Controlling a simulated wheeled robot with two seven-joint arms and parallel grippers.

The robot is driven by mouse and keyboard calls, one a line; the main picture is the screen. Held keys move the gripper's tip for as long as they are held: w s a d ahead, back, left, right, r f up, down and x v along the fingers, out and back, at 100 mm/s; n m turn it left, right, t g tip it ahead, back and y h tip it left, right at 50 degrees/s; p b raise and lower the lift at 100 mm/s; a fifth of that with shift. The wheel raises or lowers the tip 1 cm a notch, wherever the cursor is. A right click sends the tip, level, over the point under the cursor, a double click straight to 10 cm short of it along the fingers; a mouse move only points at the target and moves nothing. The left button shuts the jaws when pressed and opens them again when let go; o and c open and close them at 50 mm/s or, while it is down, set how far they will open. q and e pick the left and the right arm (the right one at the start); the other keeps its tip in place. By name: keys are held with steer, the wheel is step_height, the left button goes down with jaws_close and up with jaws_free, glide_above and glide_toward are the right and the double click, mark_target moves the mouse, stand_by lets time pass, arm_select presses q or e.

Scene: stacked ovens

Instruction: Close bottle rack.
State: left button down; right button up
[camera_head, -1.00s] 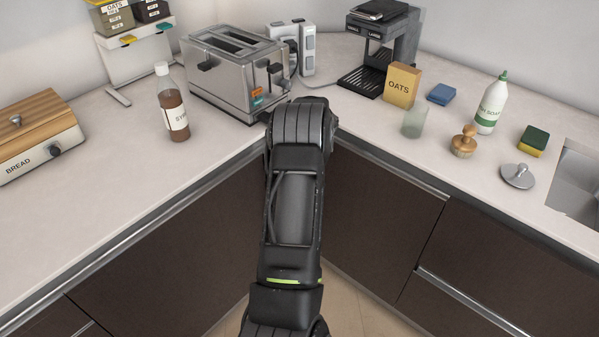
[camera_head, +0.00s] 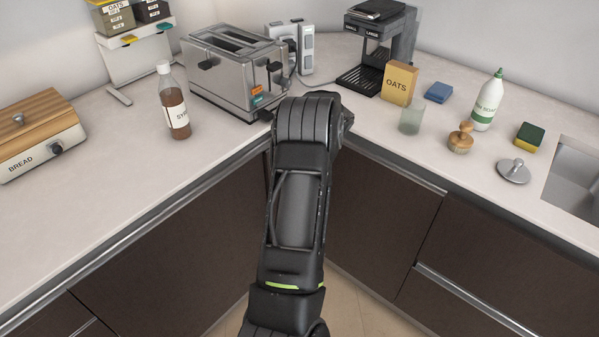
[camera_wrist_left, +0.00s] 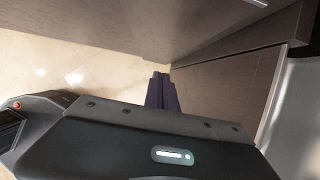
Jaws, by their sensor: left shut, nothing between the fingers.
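No bottle rack can be made out for certain in either view. In the left wrist view my left gripper (camera_wrist_left: 162,90) shows as two dark fingers shut together with nothing between them, pointing towards dark brown cabinet fronts (camera_wrist_left: 225,85). A light-edged panel stands to the right of the fingers; I cannot tell whether it belongs to the rack. In the head view one black arm of mine rises through the middle, before the counter corner, and no fingertips show there. My right gripper is not in view.
The counter bears a toaster (camera_head: 232,75), a syrup bottle (camera_head: 173,105), a bread box (camera_head: 38,135), a coffee machine (camera_head: 380,50), an oats box (camera_head: 399,83) and a soap bottle (camera_head: 486,103). Cabinet fronts (camera_head: 380,220) line both sides. Tiled floor (camera_wrist_left: 70,72) is open at the left.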

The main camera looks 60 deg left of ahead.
arm_select(q)
steer(key=v, duration=0.7)
steer(key=shift+w, duration=0.1)
steer(key=w+d+f+n+t+h, duration=0.1)
steer(key=w+d+f, duration=0.2)
steer(key=d+f, duration=0.35)
steer(key=w+d+f+n+t+h, duration=0.1)
steer(key=w+d+f+h, duration=0.15)
steer(key=d+f, duration=0.4)
steer(key=d+f+n+h, duration=0.15)
steer(key=d+f, duration=0.25)
steer(key=d, duration=0.6)
steer(key=d+f+n+h, duration=0.1)
steer(key=d+f+n, duration=0.15)
steer(key=d, duration=0.85)
steer(key=s+d+f+n+h, duration=0.1)
steer(key=s+d+f+n, duration=0.1)
steer(key=s+d+n, duration=0.3)
steer(key=s+d+f+n+h, duration=0.1)
steer(key=s+d+f+n, duration=0.2)
steer(key=s+d, duration=0.9)
steer(key=d+n, duration=0.1)
steer(key=d, duration=0.7)
steer(key=shift+s+n, duration=0.4)
steer(key=shift+f, duration=0.1)
